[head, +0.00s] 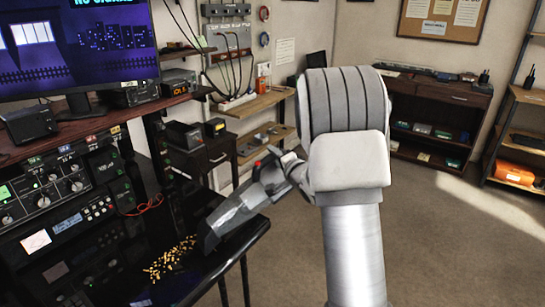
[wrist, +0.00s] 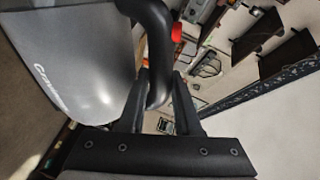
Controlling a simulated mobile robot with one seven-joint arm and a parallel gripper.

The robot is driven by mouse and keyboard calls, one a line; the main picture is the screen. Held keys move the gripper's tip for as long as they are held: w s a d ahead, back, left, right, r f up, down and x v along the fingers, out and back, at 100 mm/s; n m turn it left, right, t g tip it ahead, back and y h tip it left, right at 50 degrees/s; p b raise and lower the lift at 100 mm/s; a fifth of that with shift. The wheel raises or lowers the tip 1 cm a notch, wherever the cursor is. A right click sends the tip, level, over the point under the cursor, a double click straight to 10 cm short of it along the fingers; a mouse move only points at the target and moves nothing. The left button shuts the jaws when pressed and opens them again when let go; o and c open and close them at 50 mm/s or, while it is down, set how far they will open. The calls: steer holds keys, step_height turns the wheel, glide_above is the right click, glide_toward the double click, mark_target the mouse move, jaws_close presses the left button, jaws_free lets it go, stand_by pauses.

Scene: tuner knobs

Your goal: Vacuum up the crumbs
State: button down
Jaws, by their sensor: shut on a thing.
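Golden crumbs (head: 170,261) lie in a loose pile on the glossy black table (head: 212,278) at lower left in the head view. My gripper (head: 285,172) is shut on the handle of a dark grey handheld vacuum (head: 235,213). The vacuum is tilted, its nozzle pointing down to the left, just right of the crumbs. I cannot tell if the nozzle touches the tabletop. In the wrist view, the fingers of my gripper (wrist: 160,105) are on either side of the black handle, with the vacuum's grey body (wrist: 75,60) at left and a red button above.
A rack of radio gear (head: 48,190) with knobs stands left of the crumbs. A monitor (head: 80,45) sits on the shelf above. A small dark cabinet (head: 205,160) is behind the table. Open carpet (head: 450,240) lies to the right.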

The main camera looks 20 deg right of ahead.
steer(key=shift+w+d+r+p, duration=0.15)
steer(key=shift+w+d, duration=0.25)
steer(key=shift+d, duration=0.2)
steer(key=shift+w+d+p, duration=0.2)
steer(key=shift+w+d, duration=0.25)
steer(key=shift+d, duration=0.2)
steer(key=shift+w+d+r+p, duration=0.15)
steer(key=shift+w+d, duration=0.25)
steer(key=shift+d, duration=0.2)
steer(key=shift+w+a, duration=0.8)
steer(key=shift+w, duration=0.35)
steer(key=shift+w+a, duration=0.8)
steer(key=shift+w, duration=0.3)
steer(key=shift+s+a+b, duration=0.35)
steer(key=shift+s+a, duration=0.15)
steer(key=shift+a, duration=0.25)
steer(key=shift+s+a+b, duration=0.3)
steer(key=shift+s+a, duration=0.25)
steer(key=shift+a, duration=0.25)
steer(key=shift+s+a+b, duration=0.35)
steer(key=shift+s+a, duration=0.15)
steer(key=shift+a, duration=0.25)
steer(key=shift+s+a+b, duration=0.5)
steer(key=shift+s+a, duration=0.3)
steer(key=shift+a, duration=0.35)
steer(key=shift+s+a+b, duration=0.5)
steer(key=shift+s+a, duration=0.3)
steer(key=shift+a, duration=0.35)
